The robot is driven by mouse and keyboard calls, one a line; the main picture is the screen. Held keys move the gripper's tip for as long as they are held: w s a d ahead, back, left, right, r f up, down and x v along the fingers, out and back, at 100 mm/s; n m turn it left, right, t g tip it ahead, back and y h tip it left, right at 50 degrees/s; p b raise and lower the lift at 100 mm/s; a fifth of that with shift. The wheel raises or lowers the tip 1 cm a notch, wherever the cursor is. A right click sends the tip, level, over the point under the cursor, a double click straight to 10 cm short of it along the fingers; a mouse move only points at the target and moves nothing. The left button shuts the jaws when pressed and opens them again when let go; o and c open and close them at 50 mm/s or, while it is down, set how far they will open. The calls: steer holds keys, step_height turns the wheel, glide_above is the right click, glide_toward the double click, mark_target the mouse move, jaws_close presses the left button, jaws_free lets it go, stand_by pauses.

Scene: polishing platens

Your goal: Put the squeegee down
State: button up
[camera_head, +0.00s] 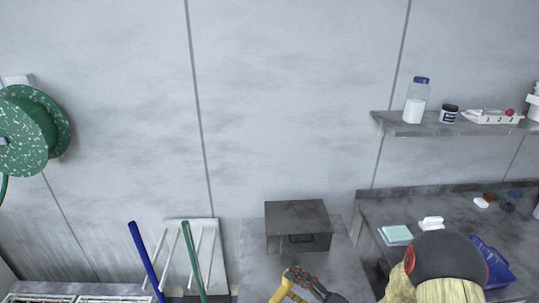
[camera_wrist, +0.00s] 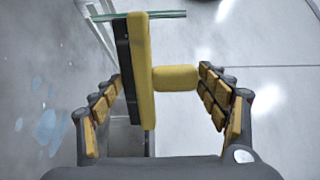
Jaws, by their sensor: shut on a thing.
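The squeegee (camera_wrist: 142,75) shows in the wrist view as a yellow bar with a black strip along its left side and a short yellow stub on its right. My gripper (camera_wrist: 160,84) is shut on it, with its yellow-padded fingers on both sides. In the head view my gripper (camera_head: 298,277) is at the bottom middle, just in front of a dark metal box. Yellow shows there between or beside the fingers, but I cannot tell squeegee from finger. The lower part of the grip is cut off by the frame edge.
The metal box (camera_head: 297,223) stands on a grey bench. A worktop at right holds a pale green block (camera_head: 396,234) and a blue bin (camera_head: 491,262). Above it a shelf (camera_head: 420,124) holds a bottle and jars. Blue (camera_head: 146,258) and green (camera_head: 193,260) poles stand at left.

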steer(key=w+d+r+m+t+h+p, duration=0.1)
steer(key=w+d+r+m+t+h, duration=0.4)
steer(key=w+d+r+h, duration=0.3)
steer(key=shift+w+d+r+m+t+h, duration=0.3)
steer(key=shift+w+r+m, duration=0.35)
steer(key=shift+r+m, duration=0.2)
